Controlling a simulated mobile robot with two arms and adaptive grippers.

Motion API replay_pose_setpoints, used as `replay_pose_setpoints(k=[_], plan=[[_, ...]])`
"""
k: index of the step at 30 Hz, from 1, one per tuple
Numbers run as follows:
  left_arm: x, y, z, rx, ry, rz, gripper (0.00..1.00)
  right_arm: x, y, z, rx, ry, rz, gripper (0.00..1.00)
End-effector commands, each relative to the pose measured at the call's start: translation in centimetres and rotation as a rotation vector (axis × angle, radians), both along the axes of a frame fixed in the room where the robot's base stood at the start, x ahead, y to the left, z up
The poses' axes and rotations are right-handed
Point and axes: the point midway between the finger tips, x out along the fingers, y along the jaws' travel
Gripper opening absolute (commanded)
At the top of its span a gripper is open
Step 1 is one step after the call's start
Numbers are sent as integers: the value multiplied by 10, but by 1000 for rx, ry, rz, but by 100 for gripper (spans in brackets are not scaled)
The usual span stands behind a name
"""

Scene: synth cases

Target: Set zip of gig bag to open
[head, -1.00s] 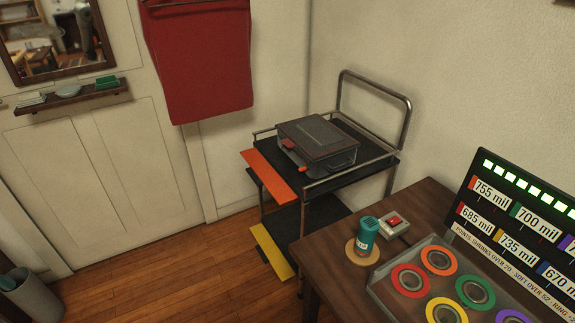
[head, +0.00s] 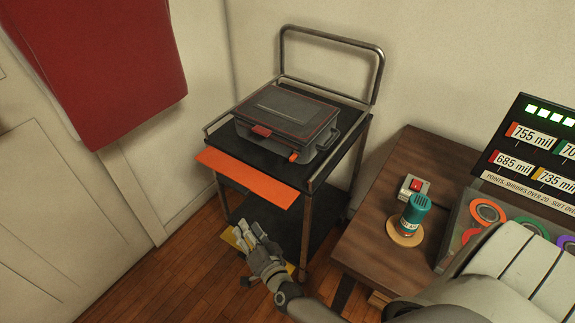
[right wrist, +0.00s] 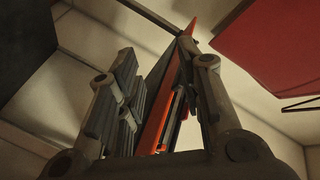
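The gig bag (head: 290,108) is a dark grey, box-like case lying shut on the top shelf of a cart. A thin red line runs round its lid edge. A red tab (head: 262,131) sits at its front and a small orange piece (head: 294,156) at its front right corner; I cannot tell surely which is the zip pull. My right gripper (head: 252,232) is low in front of the cart, below the orange panel and apart from the bag. In the right wrist view its fingers (right wrist: 165,65) are spread with nothing held between them. My left gripper is not in view.
The cart's orange panel (head: 250,178) juts out in front, between my right gripper and the bag. A metal rail (head: 340,160) flanks the shelf. A wooden table (head: 395,180) with a teal canister (head: 415,212) stands at right. A red cloth (head: 100,70) hangs at left.

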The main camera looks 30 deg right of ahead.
Motion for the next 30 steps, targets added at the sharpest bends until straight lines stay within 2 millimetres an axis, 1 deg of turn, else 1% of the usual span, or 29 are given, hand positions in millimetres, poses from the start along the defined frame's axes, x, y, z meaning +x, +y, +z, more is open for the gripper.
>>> replay_pose_setpoints(k=[1,2,3,4,5,6,7,9,12,15,17,20,30], plan=[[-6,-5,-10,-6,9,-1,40,17,-11,47,116,-127,-81,34],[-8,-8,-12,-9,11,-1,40,23,-20,73,189,-192,-134,34],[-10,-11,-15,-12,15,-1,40,27,-34,100,281,-264,-207,34],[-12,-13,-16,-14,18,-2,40,28,-45,114,345,-308,-265,34],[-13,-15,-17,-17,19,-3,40,27,-56,124,402,-342,-325,34],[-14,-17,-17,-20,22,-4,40,26,-70,129,464,-370,-399,34],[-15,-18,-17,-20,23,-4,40,24,-79,130,499,-384,-451,34],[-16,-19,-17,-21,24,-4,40,19,-95,125,560,-400,-556,34],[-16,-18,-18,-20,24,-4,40,12,-110,117,608,-407,-667,34],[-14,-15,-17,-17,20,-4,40,8,-118,111,630,-407,-727,34],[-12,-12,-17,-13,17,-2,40,9,-122,110,635,-408,-742,34],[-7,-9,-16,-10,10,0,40,16,-131,109,635,-408,-747,34],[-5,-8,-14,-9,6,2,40,61,-175,110,631,-408,-744,34]])
